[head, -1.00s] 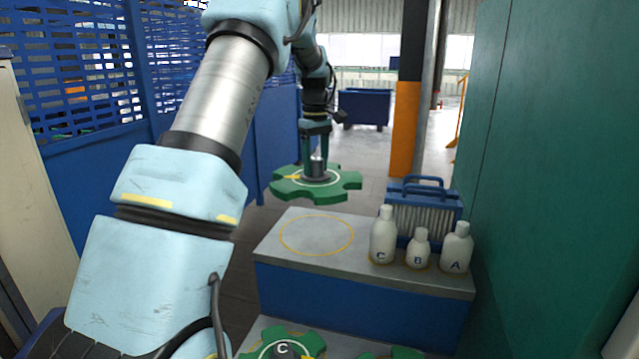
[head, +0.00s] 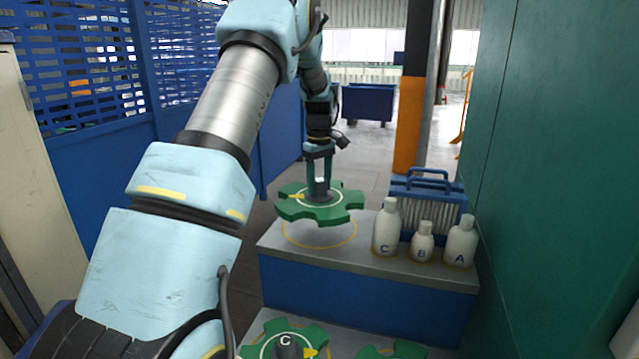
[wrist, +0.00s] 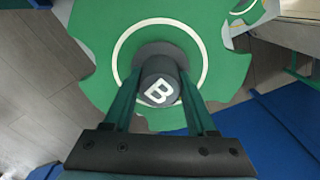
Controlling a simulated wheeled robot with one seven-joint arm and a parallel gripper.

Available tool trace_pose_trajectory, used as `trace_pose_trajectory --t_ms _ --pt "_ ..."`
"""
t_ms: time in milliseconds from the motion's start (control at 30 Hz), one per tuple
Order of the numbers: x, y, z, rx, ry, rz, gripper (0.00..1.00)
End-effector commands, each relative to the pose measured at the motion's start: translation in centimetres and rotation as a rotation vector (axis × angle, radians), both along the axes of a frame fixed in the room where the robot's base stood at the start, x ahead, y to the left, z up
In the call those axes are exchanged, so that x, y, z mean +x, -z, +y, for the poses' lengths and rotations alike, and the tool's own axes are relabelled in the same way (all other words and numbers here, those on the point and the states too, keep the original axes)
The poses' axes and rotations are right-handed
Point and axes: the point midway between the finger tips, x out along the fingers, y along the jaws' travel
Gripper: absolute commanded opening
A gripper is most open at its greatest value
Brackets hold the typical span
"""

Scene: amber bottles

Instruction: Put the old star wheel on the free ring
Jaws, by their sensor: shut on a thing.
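My gripper (head: 319,180) is shut on the hub of a green star wheel (head: 335,211), which has a white ring line and a yellow mark. In the wrist view the same wheel (wrist: 205,70) fills the upper middle, and its dark hub (wrist: 162,82) carries a white letter B between the fingers. The wheel hangs roughly level above the grey top of a blue bench (head: 400,260). A yellow ring (head: 320,246) is drawn on that top, directly below the wheel and partly hidden by it. A gap shows between wheel and bench.
White bottles C (head: 387,228), B (head: 422,243) and A (head: 460,242) stand right of the ring. A blue-handled rack (head: 430,190) stands behind them. In front, a lower surface holds another green wheel marked C (head: 310,340) and part of a further wheel (head: 395,350). A green wall (head: 540,170) bounds the right.

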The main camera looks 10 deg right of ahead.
Motion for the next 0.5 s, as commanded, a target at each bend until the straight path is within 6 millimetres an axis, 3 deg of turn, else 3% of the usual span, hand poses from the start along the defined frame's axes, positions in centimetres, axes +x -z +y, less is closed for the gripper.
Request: trace_pose_trajectory --t_ms 500 --pt "0.1 4.4 0.0 0.000 0.000 -0.002 0.00"
